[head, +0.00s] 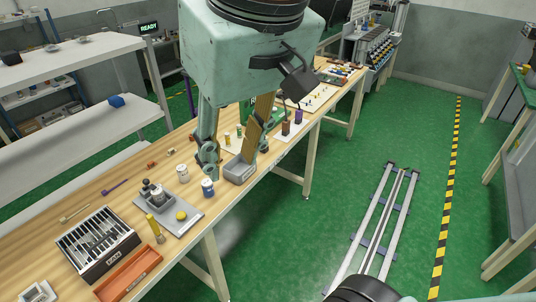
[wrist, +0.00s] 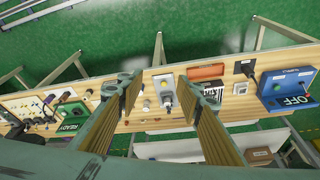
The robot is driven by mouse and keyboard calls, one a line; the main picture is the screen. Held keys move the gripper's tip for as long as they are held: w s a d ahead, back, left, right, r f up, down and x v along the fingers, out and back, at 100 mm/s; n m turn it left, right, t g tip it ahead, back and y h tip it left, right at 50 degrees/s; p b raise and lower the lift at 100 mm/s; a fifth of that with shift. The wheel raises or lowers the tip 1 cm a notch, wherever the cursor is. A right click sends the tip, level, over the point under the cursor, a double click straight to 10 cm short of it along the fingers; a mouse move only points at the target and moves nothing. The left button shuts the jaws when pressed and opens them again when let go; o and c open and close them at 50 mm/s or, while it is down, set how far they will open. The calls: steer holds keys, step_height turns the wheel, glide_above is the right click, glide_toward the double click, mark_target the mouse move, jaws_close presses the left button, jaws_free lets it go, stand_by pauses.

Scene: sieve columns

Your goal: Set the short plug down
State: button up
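My gripper (head: 228,162) hangs over the middle of the wooden bench with its fingers spread wide. In the wrist view my gripper (wrist: 160,86) shows its two fingers well apart, with nothing held between them. The plate also shows in the wrist view (wrist: 156,78), beyond the fingertips. I cannot tell which small piece is the short plug.
A white-capped jar (head: 182,173) and a blue-banded jar (head: 208,188) stand near the plate. A grey open box (head: 238,172) sits beneath the fingers. An orange tray (head: 128,276) and a slotted rack (head: 97,243) lie at the near end. Brown (head: 285,128) and purple (head: 299,116) cylinders stand farther back.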

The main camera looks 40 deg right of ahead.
steer(key=shift+n, duration=0.5)
steer(key=s, duration=0.1)
steer(key=s+f, duration=0.1)
steer(key=s, duration=0.1)
steer(key=s+a+f, duration=0.1)
steer(key=shift+s+a, duration=0.1)
steer(key=shift+s, duration=0.3)
steer(key=shift+w, duration=0.15)
